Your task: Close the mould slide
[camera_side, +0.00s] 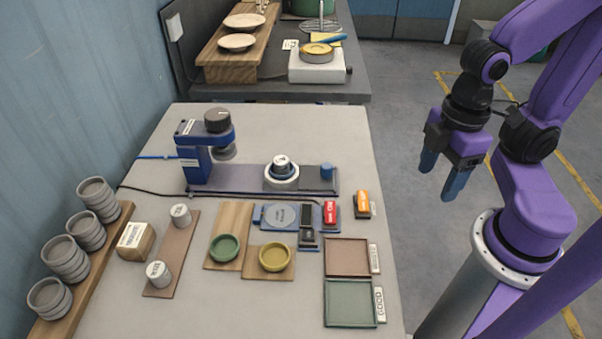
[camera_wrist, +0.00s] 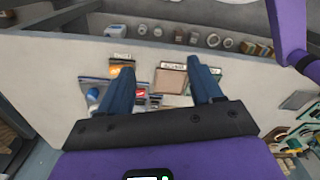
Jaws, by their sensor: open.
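The mould slide (camera_side: 312,180) is a flat grey-purple rail running right from the blue press (camera_side: 197,160). A round white mould (camera_side: 281,177) with a small capped piece on top sits on it, to the right of and apart from the press head (camera_side: 222,149). A blue knob (camera_side: 327,171) stands at the slide's right end; it also shows at the left in the wrist view (camera_wrist: 93,95). My gripper (camera_side: 440,177) is open and empty, off the table's right side, well away from the knob. Its two blue fingers point down at the table in the wrist view (camera_wrist: 162,72).
A red switch (camera_side: 330,211) and an orange block (camera_side: 362,202) lie in front of the slide. Brown (camera_side: 347,242) and green (camera_side: 350,280) trays are at the front right. Green (camera_side: 225,247) and yellow (camera_side: 274,257) dishes, weights and stacked cups fill the front left.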

